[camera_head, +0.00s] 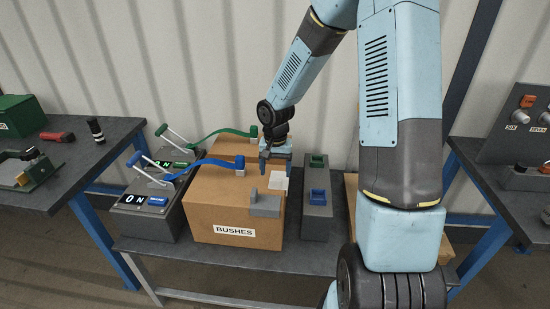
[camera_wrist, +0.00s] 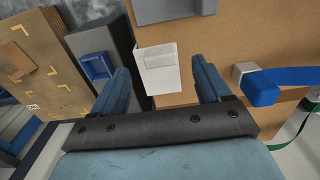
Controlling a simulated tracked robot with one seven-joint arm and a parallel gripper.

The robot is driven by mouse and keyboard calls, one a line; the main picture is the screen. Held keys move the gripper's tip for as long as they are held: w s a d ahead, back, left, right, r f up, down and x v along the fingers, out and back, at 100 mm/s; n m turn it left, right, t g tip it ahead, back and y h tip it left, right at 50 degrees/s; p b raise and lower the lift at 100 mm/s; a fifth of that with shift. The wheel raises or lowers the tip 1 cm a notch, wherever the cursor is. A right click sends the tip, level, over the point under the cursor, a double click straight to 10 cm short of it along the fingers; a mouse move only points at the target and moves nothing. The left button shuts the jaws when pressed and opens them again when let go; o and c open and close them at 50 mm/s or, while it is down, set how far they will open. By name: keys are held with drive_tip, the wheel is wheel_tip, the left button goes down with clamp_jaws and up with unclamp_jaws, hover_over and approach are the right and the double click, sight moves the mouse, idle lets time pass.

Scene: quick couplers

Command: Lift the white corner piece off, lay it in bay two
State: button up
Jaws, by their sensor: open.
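The white corner piece (camera_head: 279,181) sits on top of the brown box marked BUSHES (camera_head: 211,215), near its right edge. In the wrist view the white piece (camera_wrist: 160,76) shows a flat plate with a raised lip, and lies between my two blue fingers. My gripper (camera_head: 276,165) is open and points down just above and behind the piece; I cannot tell whether a finger touches it. Nothing is visibly held. No bay marked two can be made out; a grey block (camera_head: 317,222) with a green socket (camera_head: 318,160) and a blue socket (camera_head: 317,196) stands right of the box.
A grey angled piece (camera_head: 265,204) lies on the box in front of the white one. My arm hides the bench's right part.

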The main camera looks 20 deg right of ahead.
sight(276, 180)
drive_tip(key=shift+f, duration=2.75)
drive_tip(key=shift+c, duration=0.2)
drive_tip(key=c, duration=1.1)
drive_tip(key=shift+c, duration=0.2)
drive_tip(key=shift+r, duration=0.15)
drive_tip(key=shift+r, duration=2.3)
drive_tip(key=shift+r, duration=0.1)
drive_tip(key=shift+r, duration=1.95)
